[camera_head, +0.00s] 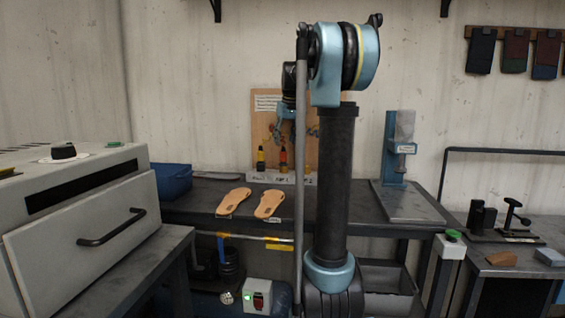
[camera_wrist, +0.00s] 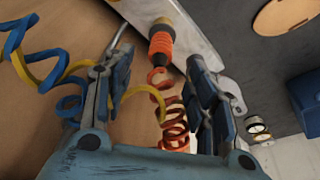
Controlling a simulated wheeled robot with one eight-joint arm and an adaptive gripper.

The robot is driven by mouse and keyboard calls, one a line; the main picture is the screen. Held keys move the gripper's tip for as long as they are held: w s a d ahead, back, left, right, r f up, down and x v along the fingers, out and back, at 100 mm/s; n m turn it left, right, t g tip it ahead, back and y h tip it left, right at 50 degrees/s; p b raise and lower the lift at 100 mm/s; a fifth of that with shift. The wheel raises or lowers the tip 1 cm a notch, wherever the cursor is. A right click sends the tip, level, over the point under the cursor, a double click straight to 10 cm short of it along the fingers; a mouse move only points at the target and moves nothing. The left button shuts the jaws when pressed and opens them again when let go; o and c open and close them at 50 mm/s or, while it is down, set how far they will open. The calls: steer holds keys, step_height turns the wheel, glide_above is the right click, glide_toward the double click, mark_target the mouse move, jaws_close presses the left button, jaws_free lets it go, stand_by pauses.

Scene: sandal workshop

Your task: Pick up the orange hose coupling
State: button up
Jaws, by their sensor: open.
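The orange hose coupling (camera_wrist: 162,42) stands out ahead of my gripper (camera_wrist: 156,72) in the wrist view, in line with the gap between the fingers. A coiled orange hose (camera_wrist: 172,115) runs from it back between the fingers. The fingers are open and hold nothing; I cannot tell whether they touch the hose. In the head view the orange coupling (camera_head: 283,160) is upright in the middle of a pale holder (camera_head: 281,179) on the back bench. My gripper (camera_head: 288,112) hangs above it, small and partly against the board.
A yellow coupling (camera_head: 260,157) stands to the left of the orange one, another to its right. Blue and yellow coiled hoses (camera_wrist: 45,65) are near my left finger. Two sandal footbeds (camera_head: 268,204) lie on the bench. A blue bin (camera_head: 174,180) and a press (camera_head: 398,150) flank the holder.

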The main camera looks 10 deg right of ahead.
mark_target(284, 151)
steer(key=shift+s+x, duration=0.1)
steer(key=shift+x, duration=2.15)
steer(key=shift+s+x, duration=0.15)
steer(key=shift+x, duration=2.15)
steer(key=shift+d, duration=0.1)
steer(key=c, duration=1.1)
